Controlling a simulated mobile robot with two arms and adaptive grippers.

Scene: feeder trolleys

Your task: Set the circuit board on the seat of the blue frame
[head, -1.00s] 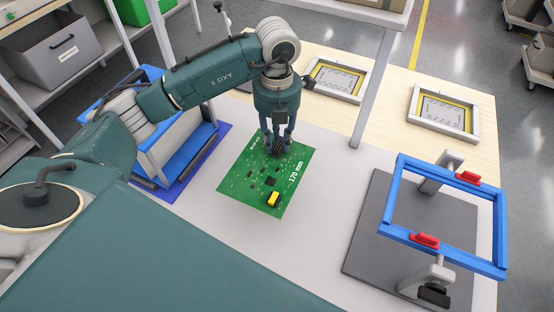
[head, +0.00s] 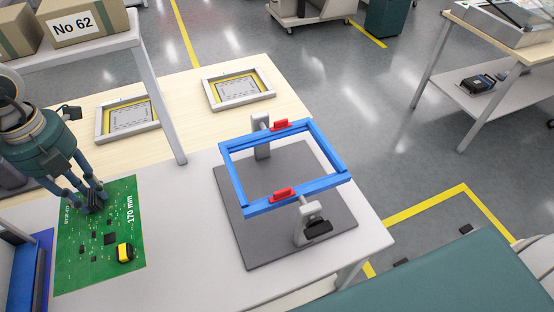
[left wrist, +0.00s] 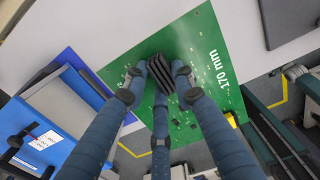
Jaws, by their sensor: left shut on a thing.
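The green circuit board (head: 103,240), marked 170 mm with a yellow part near one corner, is at the lower left of the head view, over the pale tabletop. It also shows in the left wrist view (left wrist: 205,45). My left gripper (head: 94,203) is above the board, its fingers closed around the black finned block (left wrist: 161,74) on it. The board's height over the table is hard to tell. The blue frame (head: 238,187) is to the right, raised on two grey posts above a dark grey plate (head: 240,240), with red clamps (head: 283,194) on two opposite sides. Its opening is empty.
Two framed panels with yellow borders (head: 208,94) lie on the wooden part of the table behind. A shelf post (head: 162,90) rises between the board and the blue frame. A blue rack (head: 24,275) stands at the left edge. The table's right edge lies just past the plate.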

